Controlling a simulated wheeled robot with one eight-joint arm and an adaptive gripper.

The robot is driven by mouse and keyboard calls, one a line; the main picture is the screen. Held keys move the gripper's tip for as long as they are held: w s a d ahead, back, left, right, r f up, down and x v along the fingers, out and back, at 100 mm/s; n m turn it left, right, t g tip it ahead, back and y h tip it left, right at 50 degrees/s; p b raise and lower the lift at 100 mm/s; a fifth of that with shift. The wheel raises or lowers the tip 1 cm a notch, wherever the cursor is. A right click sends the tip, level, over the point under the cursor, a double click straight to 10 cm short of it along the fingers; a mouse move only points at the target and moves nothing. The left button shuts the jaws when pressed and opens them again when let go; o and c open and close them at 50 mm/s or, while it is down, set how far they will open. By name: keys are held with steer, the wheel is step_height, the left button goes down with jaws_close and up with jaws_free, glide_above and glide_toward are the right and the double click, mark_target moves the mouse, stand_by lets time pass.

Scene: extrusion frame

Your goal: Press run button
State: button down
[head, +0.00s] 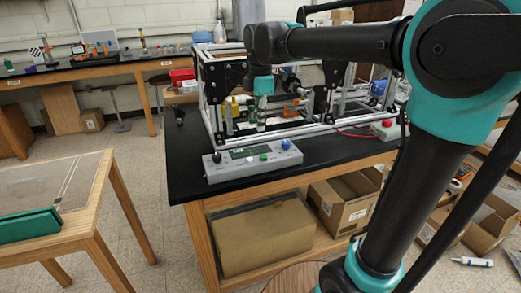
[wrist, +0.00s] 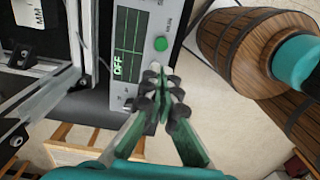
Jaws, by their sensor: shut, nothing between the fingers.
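The grey control box (head: 252,160) sits near the front edge of the black bench top. It has a dark screen, a black knob at its left, a blue knob (head: 286,144) at its right and small buttons between. In the wrist view its screen (wrist: 128,45) reads OFF. A green button (wrist: 160,44) sits beside the screen, with small lettering near it that looks like RUN. My gripper (wrist: 162,82) is shut and empty, its tips over the box edge, below the green button in that view. The tips partly hide a pale button. Whether they touch the box is unclear.
An aluminium extrusion frame (head: 212,100) stands right behind the box. A red button on a grey housing (head: 386,129) is on the bench to the right. Cardboard boxes (head: 345,200) lie on the lower shelf. A wooden table (head: 85,180) stands at left, with open floor between.

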mark_target(260, 157)
step_height(260, 157, down, 10)
steer(key=shift+r, duration=0.1)
stand_by(0.5)
steer(key=shift+f, duration=0.5)
steer(key=shift+s+d+f, duration=0.1)
steer(key=shift+s+f, duration=0.15)
steer(key=shift+f, duration=0.15)
steer(key=shift+w+r, duration=0.2)
steer(key=shift+r, duration=0.2)
step_height(260, 157, up, 14)
